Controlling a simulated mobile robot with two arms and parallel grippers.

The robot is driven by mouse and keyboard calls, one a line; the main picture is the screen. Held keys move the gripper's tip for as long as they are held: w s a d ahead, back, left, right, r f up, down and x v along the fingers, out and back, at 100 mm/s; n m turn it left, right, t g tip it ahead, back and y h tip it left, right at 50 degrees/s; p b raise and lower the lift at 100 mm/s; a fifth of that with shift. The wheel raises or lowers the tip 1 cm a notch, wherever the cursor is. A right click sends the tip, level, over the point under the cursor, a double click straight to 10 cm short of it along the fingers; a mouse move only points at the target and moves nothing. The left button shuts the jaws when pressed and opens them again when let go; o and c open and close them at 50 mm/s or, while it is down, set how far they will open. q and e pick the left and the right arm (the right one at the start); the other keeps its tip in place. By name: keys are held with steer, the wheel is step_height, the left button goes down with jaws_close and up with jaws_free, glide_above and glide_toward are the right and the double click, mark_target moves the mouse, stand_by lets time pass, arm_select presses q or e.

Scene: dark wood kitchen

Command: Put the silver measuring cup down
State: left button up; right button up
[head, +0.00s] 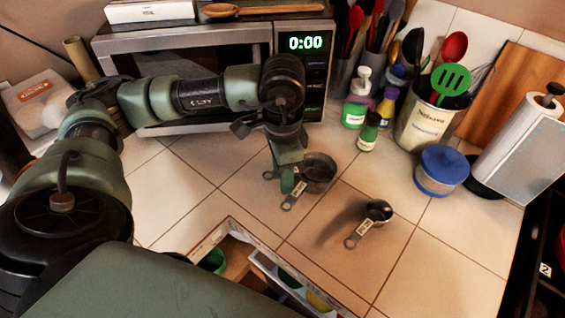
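Two metal measuring cups are over the tiled counter. The larger cup (319,169) is grey, with its handle pointing down-left to a labelled end. The smaller, darker cup (379,211) is to its right and nearer the front, with its handle also pointing down-left. My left gripper (281,178) points down at the left side of the larger cup, close by its handle. Its fingers partly hide the contact, so I cannot tell whether they grip the handle or whether the cup rests on the counter. My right gripper is not in view.
A microwave (206,75) stands behind. Bottles (368,133), a utensil crock (424,124), a blue-lidded jar (441,169) and a paper towel roll (522,148) line the back right. An open drawer (262,270) is at the front. Tiles right of the smaller cup are clear.

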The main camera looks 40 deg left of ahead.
arm_select(q)
steer(key=shift+r, duration=0.1)
step_height(320, 180, up, 12)
steer(key=b, duration=0.1)
stand_by(0.4)
stand_by(0.4)
